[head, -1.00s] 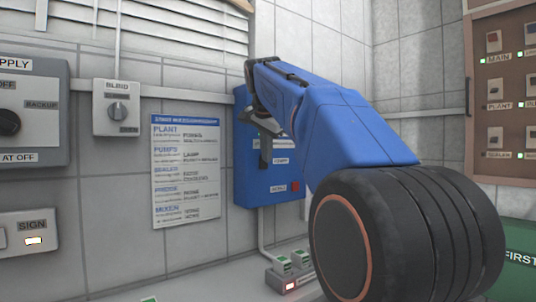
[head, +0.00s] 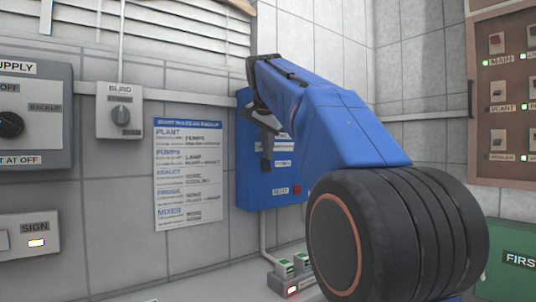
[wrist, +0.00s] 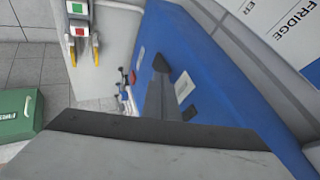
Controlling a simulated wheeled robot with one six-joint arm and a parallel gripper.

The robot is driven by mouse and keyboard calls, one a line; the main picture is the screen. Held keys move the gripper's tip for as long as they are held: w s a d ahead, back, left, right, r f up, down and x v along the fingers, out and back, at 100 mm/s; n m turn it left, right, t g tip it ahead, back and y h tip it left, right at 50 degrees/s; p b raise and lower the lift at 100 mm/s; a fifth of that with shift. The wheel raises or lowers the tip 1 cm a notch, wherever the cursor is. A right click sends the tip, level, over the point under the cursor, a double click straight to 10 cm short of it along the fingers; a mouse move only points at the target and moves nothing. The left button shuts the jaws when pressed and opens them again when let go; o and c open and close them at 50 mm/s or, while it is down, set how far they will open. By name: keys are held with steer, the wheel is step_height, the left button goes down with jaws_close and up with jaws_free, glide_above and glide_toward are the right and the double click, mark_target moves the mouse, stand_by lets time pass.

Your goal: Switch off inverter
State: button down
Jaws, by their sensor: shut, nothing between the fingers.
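A blue box (head: 244,185) hangs on the tiled wall, mostly behind my arm. Its small labels and a red button (head: 297,189) at its lower right show; I cannot read a label naming it the inverter. My gripper (head: 267,148) is in front of the box's upper part, pointing down, its fingers together and empty. In the wrist view the dark fingertip (wrist: 160,63) lies over the blue box (wrist: 215,95), beside a white label (wrist: 184,87). I cannot tell whether it touches the box. My arm and gripper hide part of the box's front, including any switch there.
A BLIND switch (head: 121,114), a supply selector (head: 12,124) and a SIGN switch (head: 36,242) are to the left. A paper chart (head: 188,175) hangs beside the box. Small green-topped switches (head: 284,267) stand below. A brown breaker board (head: 503,110) and green case (head: 512,262) are right.

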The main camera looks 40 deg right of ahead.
stand_by(0.3)
steer(key=v, duration=1.7)
steer(key=shift+r, duration=0.25)
steer(key=s+a+f+n+y, duration=0.1)
steer(key=s+a+f+n, duration=0.4)
steer(key=f, duration=1.5)
steer(key=s+a+f+n+y, duration=0.2)
steer(key=s+a+f+n, duration=0.3)
steer(key=f, duration=1.6)
steer(key=s+a+f+n+g+y, duration=0.1)
steer(key=s+a+f+n, duration=0.5)
steer(key=f, duration=1.4)
steer(key=a+n+y, duration=0.1)
steer(key=a, duration=0.2)
steer(key=shift+a+f, duration=0.15)
steer(key=shift+f, duration=0.05)
steer(key=shift+s, duration=0.1)
